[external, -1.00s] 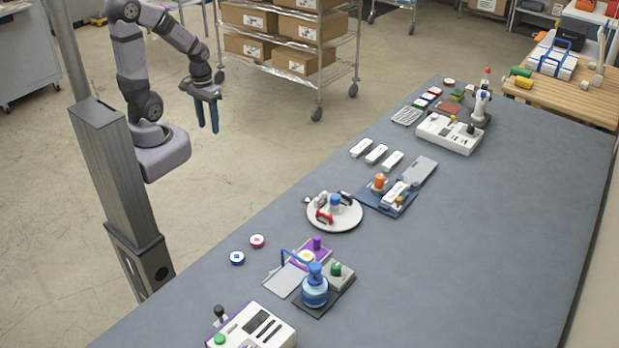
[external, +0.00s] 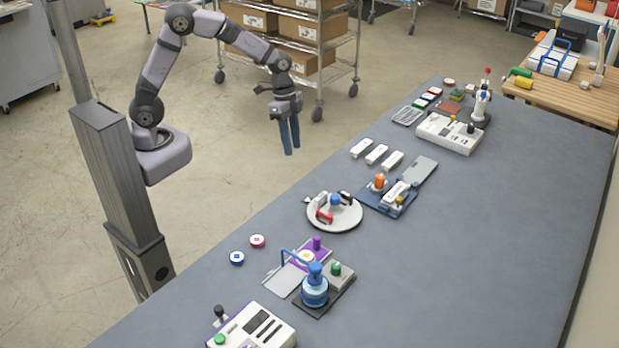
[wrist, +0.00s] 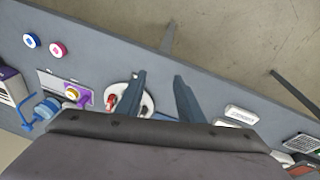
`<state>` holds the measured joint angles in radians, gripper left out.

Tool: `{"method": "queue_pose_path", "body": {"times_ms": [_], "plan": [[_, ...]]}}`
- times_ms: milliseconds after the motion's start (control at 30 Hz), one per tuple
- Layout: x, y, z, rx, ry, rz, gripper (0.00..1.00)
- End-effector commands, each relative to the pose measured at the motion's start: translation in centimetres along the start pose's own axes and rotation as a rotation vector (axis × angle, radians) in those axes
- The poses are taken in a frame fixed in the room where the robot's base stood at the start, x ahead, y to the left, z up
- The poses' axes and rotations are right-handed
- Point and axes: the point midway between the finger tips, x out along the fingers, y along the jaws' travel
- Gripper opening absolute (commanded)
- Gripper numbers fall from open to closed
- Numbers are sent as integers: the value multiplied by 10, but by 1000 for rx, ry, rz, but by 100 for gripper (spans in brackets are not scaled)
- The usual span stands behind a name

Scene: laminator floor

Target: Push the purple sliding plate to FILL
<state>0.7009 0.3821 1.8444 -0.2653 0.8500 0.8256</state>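The purple sliding plate (external: 313,256) sits on its station near the front of the table, with a purple knob and a white and yellow round piece on it. It also shows in the wrist view (wrist: 84,98), left of my fingers. A grey rail plate (external: 283,281) lies beside it, and a blue press with a lever (external: 315,290) stands close to it. I cannot read a FILL mark. My gripper (external: 290,153) hangs in the air off the table's left edge, fingers down. In the wrist view its two fingers (wrist: 158,78) are apart with nothing held between them.
A white round turntable (external: 347,220) with red and black clamps stands beyond the plate. Two round discs (external: 257,241) lie left of it. A white control box (external: 253,328) is at the near end. The table's right side is clear.

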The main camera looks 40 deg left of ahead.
Motion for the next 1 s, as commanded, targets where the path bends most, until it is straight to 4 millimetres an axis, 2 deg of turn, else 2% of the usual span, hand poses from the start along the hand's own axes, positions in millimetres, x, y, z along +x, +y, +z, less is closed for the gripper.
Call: {"method": "queue_pose_path", "body": {"times_ms": [33,100,200,300,400,500,600,833,1000], "plan": [[15,24,-34,143,9,29,34],[30,56,-74,329,32,63,34],[50,106,-118,563,63,107,34],[64,152,-148,747,92,144,34],[75,185,-164,875,115,169,34],[80,205,-173,947,130,184,34],[82,213,-176,976,136,190,34],[87,215,-176,979,135,191,34],[104,219,-176,976,133,192,34]]}}
